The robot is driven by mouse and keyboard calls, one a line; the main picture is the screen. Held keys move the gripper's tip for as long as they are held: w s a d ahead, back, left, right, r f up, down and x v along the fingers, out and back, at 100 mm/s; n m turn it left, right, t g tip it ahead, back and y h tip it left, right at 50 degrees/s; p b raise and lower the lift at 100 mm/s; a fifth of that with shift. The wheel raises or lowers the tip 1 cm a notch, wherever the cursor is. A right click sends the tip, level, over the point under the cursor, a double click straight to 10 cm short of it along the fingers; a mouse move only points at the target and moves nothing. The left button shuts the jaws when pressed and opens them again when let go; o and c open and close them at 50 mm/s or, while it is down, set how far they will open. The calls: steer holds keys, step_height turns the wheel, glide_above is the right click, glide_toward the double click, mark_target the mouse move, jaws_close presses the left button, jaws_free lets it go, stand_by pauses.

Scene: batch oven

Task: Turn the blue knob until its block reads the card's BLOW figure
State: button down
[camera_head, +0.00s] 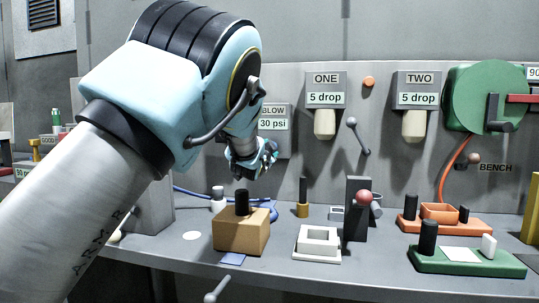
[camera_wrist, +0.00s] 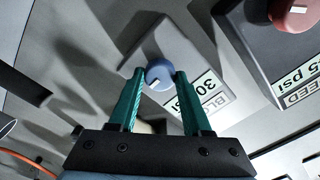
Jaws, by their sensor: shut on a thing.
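The blue knob (camera_wrist: 160,77) is between the fingertips of my gripper (camera_wrist: 157,80) in the wrist view, and the two teal fingers are shut on it from both sides. A white mark shows on the knob. Its grey BLOW block (camera_wrist: 182,45) carries a display reading 30 psi. The BLOW block (camera_head: 273,110) also shows in the head view, partly behind my arm, reading 30 psi. In that view my gripper (camera_head: 255,168) is at its lower left, and the knob is hidden. I see no card with a legible BLOW figure.
A block (camera_wrist: 285,50) with a red knob (camera_wrist: 292,14) stands beside the BLOW block in the wrist view. Blocks ONE (camera_head: 325,78) and TWO (camera_head: 417,78) each read 5 drop. Below are a brown box (camera_head: 240,238), a white square frame (camera_head: 304,256) and a green base (camera_head: 466,262).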

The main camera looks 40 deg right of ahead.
stand_by(0.5)
steer(key=shift+c, duration=1.7)
jaws_free()
steer(key=shift+s, duration=0.1)
steer(key=b+v, duration=0.3)
steer(key=v, duration=0.7)
steer(key=shift+s+a, duration=0.15)
steer(key=shift+a, duration=0.2)
